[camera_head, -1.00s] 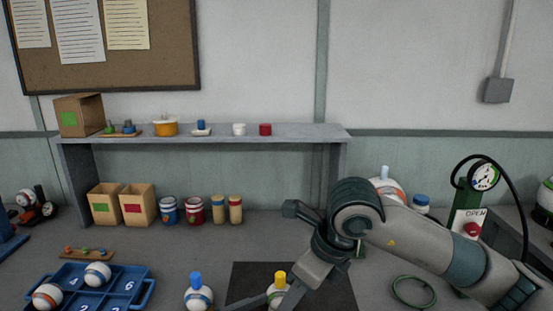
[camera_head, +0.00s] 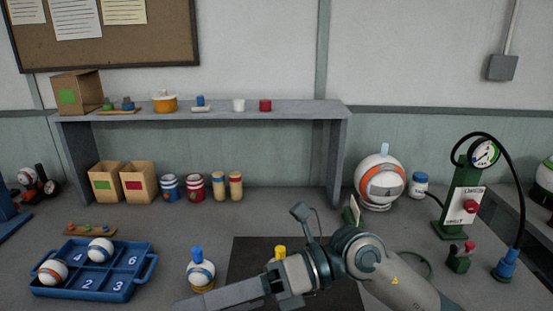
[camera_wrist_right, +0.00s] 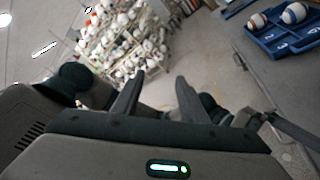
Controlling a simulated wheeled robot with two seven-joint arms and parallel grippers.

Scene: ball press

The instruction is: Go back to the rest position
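My right arm (camera_head: 365,255) comes in from the lower right, with its forward part low over the dark mat (camera_head: 250,253). In the right wrist view, the two fingers of my right gripper (camera_wrist_right: 157,88) stand apart with nothing between them, so it is open and empty. That view looks past the bench edge over the floor. My left gripper is in neither view. Another with a yellow cap (camera_head: 280,253) is mostly hidden behind my right arm.
A blue numbered tray (camera_head: 120,286) holds two balls at left; it also shows in the right wrist view (camera_wrist_right: 275,40). A shelf (camera_head: 240,110) spans the back. A white-orange round device (camera_head: 381,182) and a green gauge stand (camera_head: 462,205) are at right. The bench front-left of the mat is partly clear.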

